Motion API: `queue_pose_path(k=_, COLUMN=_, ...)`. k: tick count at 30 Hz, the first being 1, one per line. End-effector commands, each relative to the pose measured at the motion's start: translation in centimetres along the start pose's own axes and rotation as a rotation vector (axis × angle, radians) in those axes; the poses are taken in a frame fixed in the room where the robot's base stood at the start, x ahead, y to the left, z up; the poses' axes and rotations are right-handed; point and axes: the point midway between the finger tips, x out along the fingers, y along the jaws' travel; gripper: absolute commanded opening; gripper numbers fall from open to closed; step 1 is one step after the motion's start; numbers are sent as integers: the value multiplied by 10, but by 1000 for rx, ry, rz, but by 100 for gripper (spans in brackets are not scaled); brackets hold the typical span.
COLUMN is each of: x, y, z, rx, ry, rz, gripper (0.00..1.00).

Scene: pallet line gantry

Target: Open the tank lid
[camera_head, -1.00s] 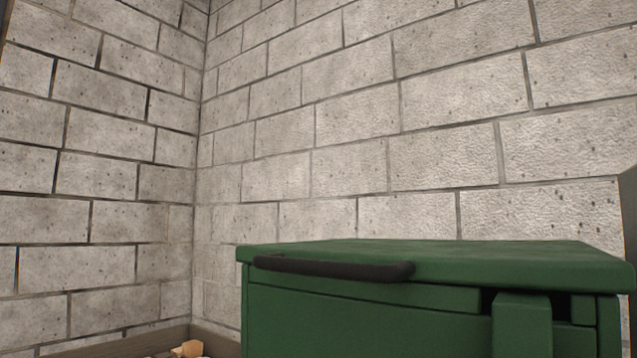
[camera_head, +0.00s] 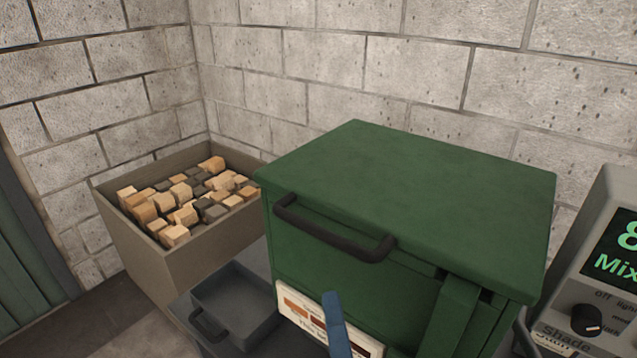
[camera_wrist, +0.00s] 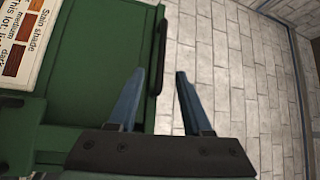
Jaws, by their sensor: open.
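The green tank has a flat lid (camera_head: 410,195) that lies closed on top. A dark bar handle (camera_head: 335,232) is fixed to the lid's front edge; in the wrist view the handle (camera_wrist: 158,57) runs along the tank's side. My gripper (camera_wrist: 158,75) is open, with two blue fingers apart and nothing between them. In the wrist view the left finger is over the tank's edge near the handle's end, and the right finger is over the wall background. In the head view one blue finger (camera_head: 337,325) shows at the bottom, below the handle and before the tank's front.
A bin (camera_head: 170,262) of small wood blocks stands left of the tank, with a grey tray (camera_head: 232,300) below it. A control box (camera_head: 595,285) with a dial and green display stands at the right. A stain shade label (camera_head: 300,308) is on the tank front. Block walls close the back.

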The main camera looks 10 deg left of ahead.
Motion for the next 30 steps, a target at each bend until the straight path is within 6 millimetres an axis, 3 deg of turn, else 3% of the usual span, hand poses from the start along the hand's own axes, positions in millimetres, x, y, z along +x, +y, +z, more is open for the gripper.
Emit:
queue_pose_path(k=7, x=2, y=-3, z=1, rx=37, ry=-5, rz=3, gripper=50)
queue_pose_path(k=14, x=21, y=-1, z=1, rx=32, ry=-5, rz=-1, gripper=50)
queue_pose_path(k=20, x=48, y=-3, z=1, rx=32, ry=-4, rz=3, gripper=50)
queue_pose_path(k=30, x=109, y=-6, z=0, rx=34, ry=-4, rz=5, gripper=50)
